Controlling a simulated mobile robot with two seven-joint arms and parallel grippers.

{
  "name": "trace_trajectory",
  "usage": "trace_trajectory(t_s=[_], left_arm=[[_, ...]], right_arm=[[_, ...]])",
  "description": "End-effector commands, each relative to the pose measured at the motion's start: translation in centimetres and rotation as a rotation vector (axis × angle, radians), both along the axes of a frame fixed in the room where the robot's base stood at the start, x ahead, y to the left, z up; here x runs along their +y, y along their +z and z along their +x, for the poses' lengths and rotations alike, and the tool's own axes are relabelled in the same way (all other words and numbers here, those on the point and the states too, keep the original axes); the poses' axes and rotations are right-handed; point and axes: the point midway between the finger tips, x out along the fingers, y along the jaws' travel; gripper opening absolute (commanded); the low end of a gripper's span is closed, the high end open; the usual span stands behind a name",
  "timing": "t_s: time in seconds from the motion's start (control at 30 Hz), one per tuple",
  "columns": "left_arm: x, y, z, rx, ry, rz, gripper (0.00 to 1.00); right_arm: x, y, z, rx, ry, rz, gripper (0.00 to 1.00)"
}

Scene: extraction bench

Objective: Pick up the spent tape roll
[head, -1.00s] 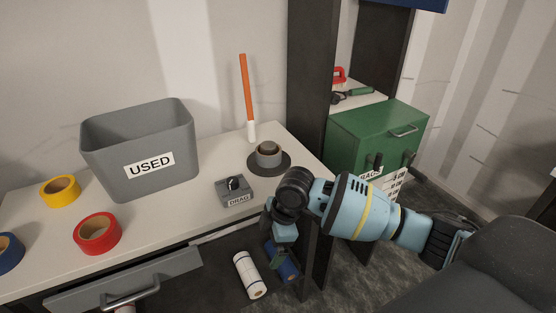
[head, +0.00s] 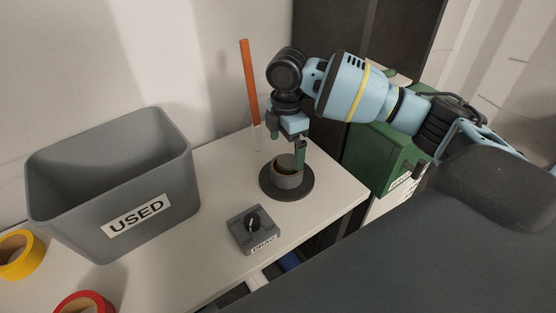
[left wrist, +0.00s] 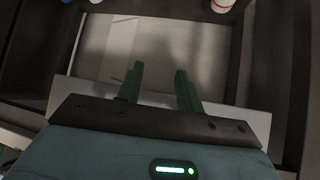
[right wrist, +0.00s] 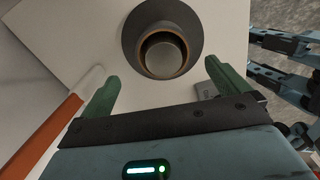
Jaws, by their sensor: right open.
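The spent tape roll (head: 287,179) is a small grey ring with a brownish inner edge. It sits on a dark round base (head: 268,190) on the white bench. In the right wrist view the roll (right wrist: 148,67) and its base (right wrist: 193,22) lie just beyond the fingertips. My right gripper (head: 287,145) is open and empty, pointing down over the roll, with one green finger overlapping the roll's rim in the head view. I cannot tell whether it touches. My left gripper (left wrist: 158,72) is open and empty, apart from the roll, and is not in the head view.
A grey bin labelled USED (head: 165,200) stands left of the roll. A grey DRAG dial box (head: 252,230) sits in front of it. An orange-and-white rod (head: 250,85) stands behind. Yellow (head: 20,255) and red (head: 85,303) tape rolls lie left. A green cabinet (head: 377,155) is right.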

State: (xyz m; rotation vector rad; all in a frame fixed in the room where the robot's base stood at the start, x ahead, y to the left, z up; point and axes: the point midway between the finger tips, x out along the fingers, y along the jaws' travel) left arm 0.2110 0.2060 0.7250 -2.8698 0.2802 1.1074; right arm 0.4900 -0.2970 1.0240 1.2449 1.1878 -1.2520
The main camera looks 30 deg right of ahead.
Motion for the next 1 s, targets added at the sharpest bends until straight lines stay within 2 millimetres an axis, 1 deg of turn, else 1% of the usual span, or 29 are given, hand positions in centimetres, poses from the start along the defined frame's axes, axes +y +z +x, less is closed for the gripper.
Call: trace_trajectory(t_s=[0.17, 0.4, 0.57, 0.67, 0.9, 1.0], left_arm=[[0.0, -0.2, -0.4, 0.008, 0.000, 0.000, 0.36], [0.0, -0.4, -0.6, 0.013, -0.001, 0.000, 0.36], [0.0, -0.2, -0.3, 0.008, -0.002, 0.001, 0.36], [0.0, 0.0, -0.1, 0.001, -0.003, 0.002, 0.36], [0.1, 0.3, 0.2, -0.007, -0.005, 0.005, 0.36], [0.1, 0.3, 0.2, -0.007, -0.005, 0.005, 0.36]], right_arm=[[0.0, -0.4, 0.0, 0.000, -0.001, 0.000, 1.00], [0.0, -2.6, 0.0, 0.001, -0.001, -0.001, 1.00], [0.0, -2.8, 0.0, -0.001, -0.001, 0.000, 1.00], [-0.1, -3.8, -0.1, 0.000, -0.002, -0.001, 1.00], [-0.2, -7.0, -0.1, 0.000, -0.002, -0.001, 1.00], [-0.2, -7.7, 0.0, -0.001, -0.001, 0.001, 1.00]])
